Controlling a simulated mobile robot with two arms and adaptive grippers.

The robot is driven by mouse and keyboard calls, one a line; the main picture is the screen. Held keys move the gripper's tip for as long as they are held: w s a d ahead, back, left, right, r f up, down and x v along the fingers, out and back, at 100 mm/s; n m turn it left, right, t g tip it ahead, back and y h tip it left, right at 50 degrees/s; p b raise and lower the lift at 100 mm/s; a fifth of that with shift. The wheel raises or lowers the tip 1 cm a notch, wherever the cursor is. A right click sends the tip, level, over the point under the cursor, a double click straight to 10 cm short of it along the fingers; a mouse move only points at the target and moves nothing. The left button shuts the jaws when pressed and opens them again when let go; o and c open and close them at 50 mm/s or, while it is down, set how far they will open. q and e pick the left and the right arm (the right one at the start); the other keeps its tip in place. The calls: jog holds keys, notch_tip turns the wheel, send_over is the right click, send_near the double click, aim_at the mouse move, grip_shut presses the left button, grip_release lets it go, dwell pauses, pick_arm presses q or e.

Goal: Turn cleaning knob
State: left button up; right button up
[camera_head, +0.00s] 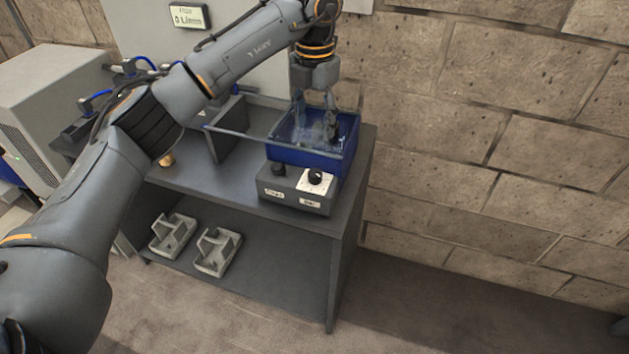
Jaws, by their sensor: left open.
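A dark grey control box (296,190) sits at the front right of the grey bench top. It carries a black knob on a white plate (316,177) at its right and a plain black knob (278,170) at its left. The labels on its front are too small to read. My left gripper (330,130) points down into a blue bin (310,158) just behind the control box, apart from both knobs. Its fingers are open, and the bin wall and what looks like clear liquid partly blur the tips. My right gripper is out of view.
The grey bench (230,190) has a lower shelf with two light grey parts (172,236) (218,251). A vertical divider (229,130) stands left of the bin. A brick wall (480,150) is close on the right. Floor in front is clear.

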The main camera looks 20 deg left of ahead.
pick_arm(q)
send_over(315, 173)
notch_tip(315, 173, down, 5)
jog(key=shift+w+f+p, duration=0.1)
jog(key=shift+p, duration=0.35)
notch_tip(315, 173, down, 7)
jog(key=shift+p, duration=0.65)
jog(key=shift+f, duration=0.45)
grip_shut()
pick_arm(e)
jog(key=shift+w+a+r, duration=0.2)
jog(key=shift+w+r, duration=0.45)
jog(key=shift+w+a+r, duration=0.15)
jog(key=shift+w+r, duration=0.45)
